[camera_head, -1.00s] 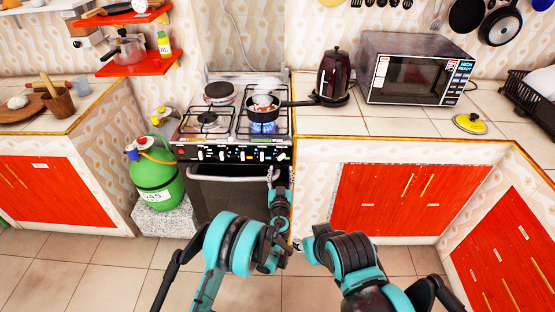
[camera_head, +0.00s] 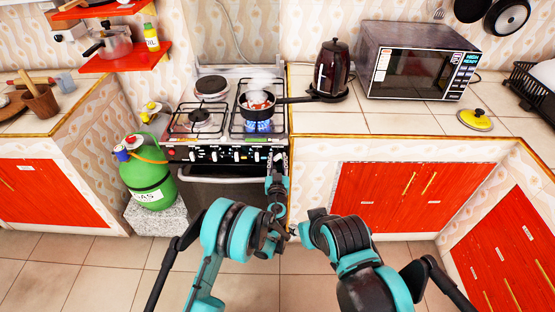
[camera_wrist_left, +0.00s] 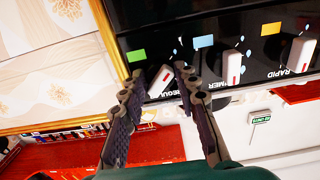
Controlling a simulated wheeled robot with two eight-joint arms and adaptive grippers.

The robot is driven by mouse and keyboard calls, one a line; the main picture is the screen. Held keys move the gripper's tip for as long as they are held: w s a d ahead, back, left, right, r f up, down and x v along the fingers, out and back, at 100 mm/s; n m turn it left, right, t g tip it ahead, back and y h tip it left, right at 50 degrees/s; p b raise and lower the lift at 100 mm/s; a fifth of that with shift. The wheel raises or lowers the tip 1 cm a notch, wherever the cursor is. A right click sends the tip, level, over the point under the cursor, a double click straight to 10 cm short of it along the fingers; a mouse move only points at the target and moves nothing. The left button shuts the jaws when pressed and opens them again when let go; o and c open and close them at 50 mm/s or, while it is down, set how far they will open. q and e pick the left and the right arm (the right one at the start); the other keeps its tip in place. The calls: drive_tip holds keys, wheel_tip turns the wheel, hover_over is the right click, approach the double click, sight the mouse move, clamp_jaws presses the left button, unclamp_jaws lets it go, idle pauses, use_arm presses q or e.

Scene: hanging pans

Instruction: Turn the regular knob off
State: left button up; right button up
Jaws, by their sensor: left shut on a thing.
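The regular knob (camera_wrist_left: 159,82) is white and sits at the end of the black stove panel, beside the wooden counter edge. It is turned at a slant compared with the other two knobs in the left wrist view. My left gripper (camera_wrist_left: 160,74) is closed around it, a finger on each side; in the head view this gripper (camera_head: 275,165) is at the right end of the stove front and hides the knob. A blue flame (camera_head: 258,126) burns under the pan (camera_head: 257,106). My right arm is low in the head view; its fingers cannot be made out.
The simmer knob (camera_wrist_left: 232,68) and rapid knob (camera_wrist_left: 298,60) are close beside the left gripper. The oven handle (camera_head: 222,180) runs below the panel. The pan's handle reaches over the counter toward the kettle (camera_head: 333,70). A green gas bottle (camera_head: 149,178) stands left of the stove.

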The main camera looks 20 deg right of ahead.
use_arm(q)
drive_tip(key=c, duration=0.3)
drive_tip(key=m, duration=1.1)
drive_tip(key=shift+w+r, duration=0.1)
drive_tip(key=m, duration=0.4)
drive_tip(key=shift+a, duration=0.1)
drive_tip(key=m, duration=0.5)
drive_tip(key=shift+m, duration=0.4)
drive_tip(key=m, duration=0.6)
drive_tip(key=shift+r, duration=0.1)
